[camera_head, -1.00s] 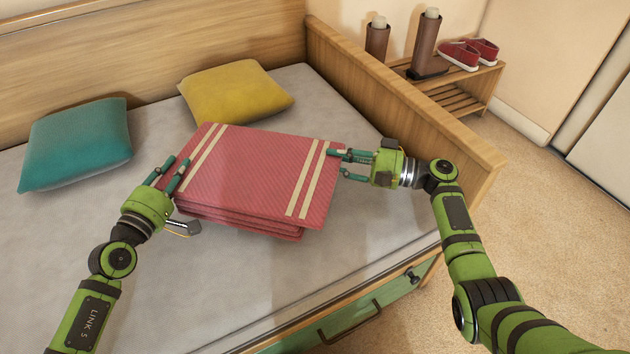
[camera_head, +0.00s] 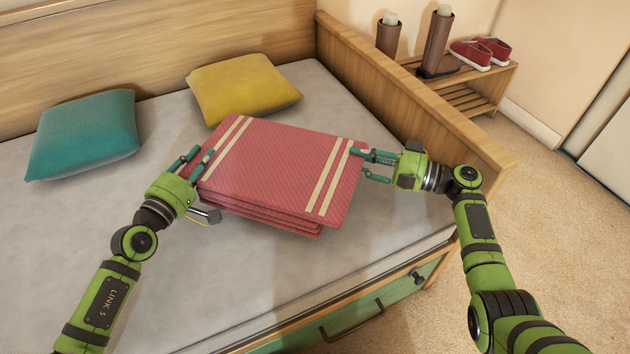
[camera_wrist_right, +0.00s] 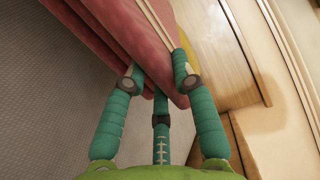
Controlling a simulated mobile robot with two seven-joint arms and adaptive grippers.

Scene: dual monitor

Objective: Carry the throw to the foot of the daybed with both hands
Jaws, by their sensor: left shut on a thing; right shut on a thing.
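The throw (camera_head: 270,165) is a folded red stack with cream stripes near both ends. In the head view it is held between my two grippers over the daybed mattress (camera_head: 60,260). My left gripper (camera_head: 200,165) is shut on its left edge. My right gripper (camera_head: 368,162) is shut on its right edge near the stripes. The right wrist view shows the throw (camera_wrist_right: 125,35) with its corner between the teal fingers (camera_wrist_right: 158,75). The throw looks slightly tilted, its right end nearer the wooden end panel (camera_head: 400,95). The gap beneath it cannot be judged exactly.
A teal cushion (camera_head: 85,135) and a yellow cushion (camera_head: 243,90) lie toward the backrest. A green drawer (camera_head: 390,300) is below.

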